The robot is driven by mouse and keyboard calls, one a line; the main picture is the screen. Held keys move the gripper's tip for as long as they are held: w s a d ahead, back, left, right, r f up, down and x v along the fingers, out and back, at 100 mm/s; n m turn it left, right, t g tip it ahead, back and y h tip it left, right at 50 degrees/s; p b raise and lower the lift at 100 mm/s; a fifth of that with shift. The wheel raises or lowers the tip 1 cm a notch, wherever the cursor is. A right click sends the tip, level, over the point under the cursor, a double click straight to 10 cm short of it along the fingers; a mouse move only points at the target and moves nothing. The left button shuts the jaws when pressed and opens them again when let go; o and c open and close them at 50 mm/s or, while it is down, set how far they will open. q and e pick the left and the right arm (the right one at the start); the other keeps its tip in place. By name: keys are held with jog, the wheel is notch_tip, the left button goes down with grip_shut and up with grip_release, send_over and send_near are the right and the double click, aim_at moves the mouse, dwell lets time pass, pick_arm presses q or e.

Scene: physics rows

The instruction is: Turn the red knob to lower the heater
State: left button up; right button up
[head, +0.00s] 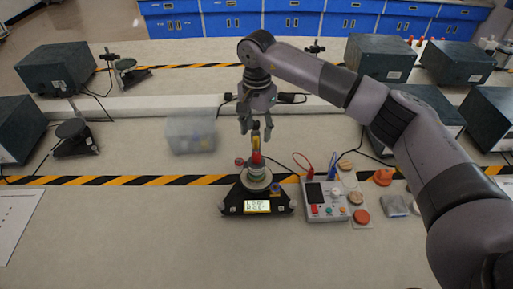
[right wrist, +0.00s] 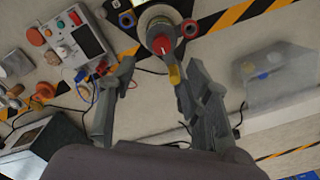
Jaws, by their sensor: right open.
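A black heater (head: 257,205) with a lit display stands at the middle of the table. A small red knob (head: 239,162) sits at its back left side and also shows in the right wrist view (right wrist: 190,29). A dark blue knob (head: 276,188) is at its right side. A red and yellow upright piece (head: 256,158) stands on the round top. My right gripper (head: 256,129) is open above and behind the heater, fingers pointing down. In the right wrist view its fingertips (right wrist: 162,66) are apart, with the red knob just beyond the right-hand finger. My left gripper is not in view.
A control box (head: 325,199) with red and blue leads stands right of the heater, with small discs and an orange piece (head: 383,177) beyond. A clear bin (head: 190,135) is at the back left. The table front is clear.

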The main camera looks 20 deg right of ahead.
aim_at(256, 155)
notch_tip(256, 155, down, 9)
jog(key=p, duration=0.3)
jog(key=shift+w+f, duration=0.1)
jog(key=shift+w, duration=0.05)
jog(key=shift+f, duration=0.4)
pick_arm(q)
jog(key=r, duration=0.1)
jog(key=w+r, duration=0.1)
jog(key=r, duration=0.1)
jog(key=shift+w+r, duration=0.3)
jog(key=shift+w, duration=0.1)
pick_arm(e)
grip_shut()
